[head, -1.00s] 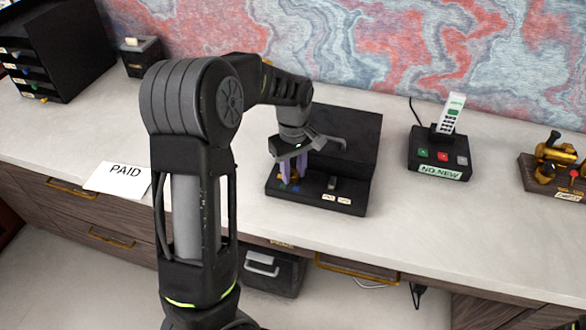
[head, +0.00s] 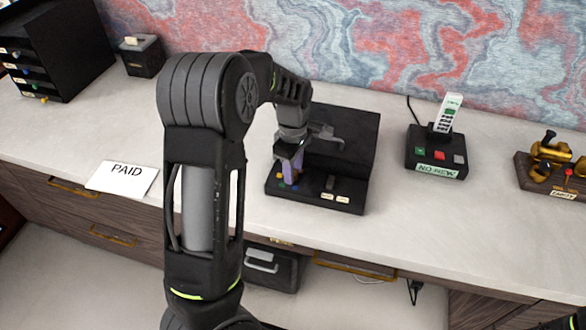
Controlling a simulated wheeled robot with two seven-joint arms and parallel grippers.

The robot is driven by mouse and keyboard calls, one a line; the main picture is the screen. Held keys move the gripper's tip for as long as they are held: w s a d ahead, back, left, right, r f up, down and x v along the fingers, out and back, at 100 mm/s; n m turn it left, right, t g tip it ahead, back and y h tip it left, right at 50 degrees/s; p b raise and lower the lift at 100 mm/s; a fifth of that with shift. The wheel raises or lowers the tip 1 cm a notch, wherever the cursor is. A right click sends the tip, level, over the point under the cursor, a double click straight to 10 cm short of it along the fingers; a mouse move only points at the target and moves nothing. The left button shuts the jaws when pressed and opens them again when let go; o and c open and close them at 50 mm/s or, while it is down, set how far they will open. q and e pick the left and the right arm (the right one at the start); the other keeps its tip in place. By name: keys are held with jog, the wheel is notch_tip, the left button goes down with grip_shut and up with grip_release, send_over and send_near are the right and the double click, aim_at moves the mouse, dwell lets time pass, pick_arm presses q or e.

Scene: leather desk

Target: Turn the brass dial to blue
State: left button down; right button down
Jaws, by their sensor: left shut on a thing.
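A black desk box (head: 345,150) stands mid-desk, with a low front panel and a taller back part. Small coloured marks sit on the panel's left end; a yellow mark (head: 281,176) and a blue mark (head: 281,185) show beside the fingers. My left gripper (head: 292,174) points down onto this end of the panel, its purple fingers shut on the brass dial, which they and the wrist hide almost wholly. I cannot read where the dial points.
A black phone base (head: 436,158) with buttons and a white handset (head: 447,113) stands to the right. A brass device (head: 552,155) is at the far right. A PAID card (head: 122,179) lies left. Black drawers (head: 65,50) and a small box (head: 141,56) stand back left.

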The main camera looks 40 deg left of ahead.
pick_arm(q)
jog(key=c, duration=1.1)
grip_release()
jog(key=shift+o, duration=0.2)
notch_tip(320, 180, up, 8)
jog(key=shift+f, duration=0.1)
